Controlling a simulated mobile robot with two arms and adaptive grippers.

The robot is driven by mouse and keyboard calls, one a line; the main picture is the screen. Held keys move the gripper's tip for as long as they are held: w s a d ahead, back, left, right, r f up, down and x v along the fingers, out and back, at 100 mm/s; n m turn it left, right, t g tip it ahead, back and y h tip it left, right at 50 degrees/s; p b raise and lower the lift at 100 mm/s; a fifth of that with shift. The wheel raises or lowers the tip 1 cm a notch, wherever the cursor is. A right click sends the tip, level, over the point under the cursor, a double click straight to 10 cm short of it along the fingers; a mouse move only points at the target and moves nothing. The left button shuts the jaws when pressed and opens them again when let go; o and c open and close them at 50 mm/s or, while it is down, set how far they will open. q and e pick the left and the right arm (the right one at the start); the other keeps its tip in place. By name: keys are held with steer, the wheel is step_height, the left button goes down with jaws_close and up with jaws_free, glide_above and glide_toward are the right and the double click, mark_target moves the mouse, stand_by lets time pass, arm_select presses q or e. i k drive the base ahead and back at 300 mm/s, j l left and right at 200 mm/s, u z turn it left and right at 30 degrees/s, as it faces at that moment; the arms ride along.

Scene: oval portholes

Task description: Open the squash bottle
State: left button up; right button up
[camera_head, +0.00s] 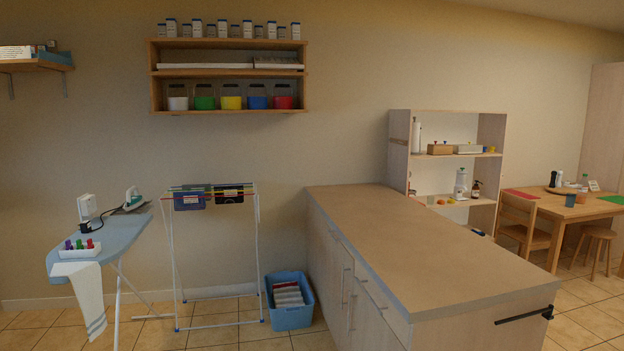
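No bottle is clear enough for me to tell that it is the squash bottle. Small upright items stand on the wooden table at the far right, among them a dark bottle-like item (553,179) and a pale item (585,180). On the lower shelf of the open shelf unit stand a brown bottle with a dark top (476,189) and a pale, tall item (461,184). All are far off and small. Neither of my grippers is in view.
A long counter (430,240) with a bare top fills the middle right, in front of the shelf unit (399,155). An ironing board (105,245), a drying rack (215,255) and a blue basket (290,316) stand left. A chair (520,222) and stool (594,236) flank the table (560,207).

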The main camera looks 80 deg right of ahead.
mark_target(582, 186)
steer(key=z, duration=4.25)
